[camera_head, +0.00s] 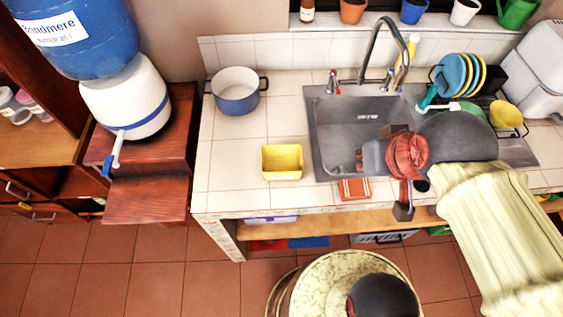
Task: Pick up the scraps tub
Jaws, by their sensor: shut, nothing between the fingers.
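A yellow rectangular open tub (282,174) stands upright on the tiled counter, left of the sink; it looks like the scraps tub. No label on it is readable. My arm's red and dark joints cover part of the sink's right side.
A blue and white pot (237,98) stands behind the tub. The steel sink (335,140) is right of it. A red sponge or cloth (354,189) lies at the counter edge. A dish rack with plates (455,75) stands at right. Counter left of the tub is clear.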

